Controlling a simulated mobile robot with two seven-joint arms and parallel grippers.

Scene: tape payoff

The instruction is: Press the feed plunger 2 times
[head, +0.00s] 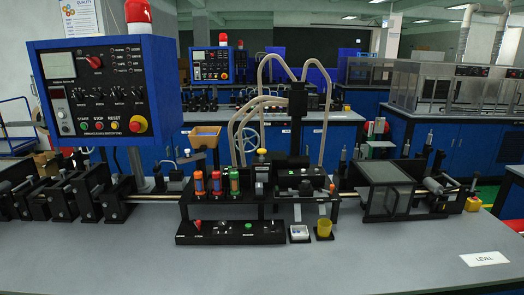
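A machine with a black base (228,233) stands on the grey bench top. Near its middle, a yellow-topped upright part (262,153) rises behind the front row; it looks like a plunger, but I cannot tell for sure that it is the feed plunger. To its left stand an orange cylinder (199,184), a red cylinder (217,183) and a green cylinder (234,180). A black block (297,103) with pale hoses stands behind. Neither of my grippers shows in the head view.
A blue control panel (106,88) stands at the left, with black roller units (62,200) below it. A framed plate unit (390,199) stands right. The front bench top (300,270) is clear, except a LEVEL label (484,258).

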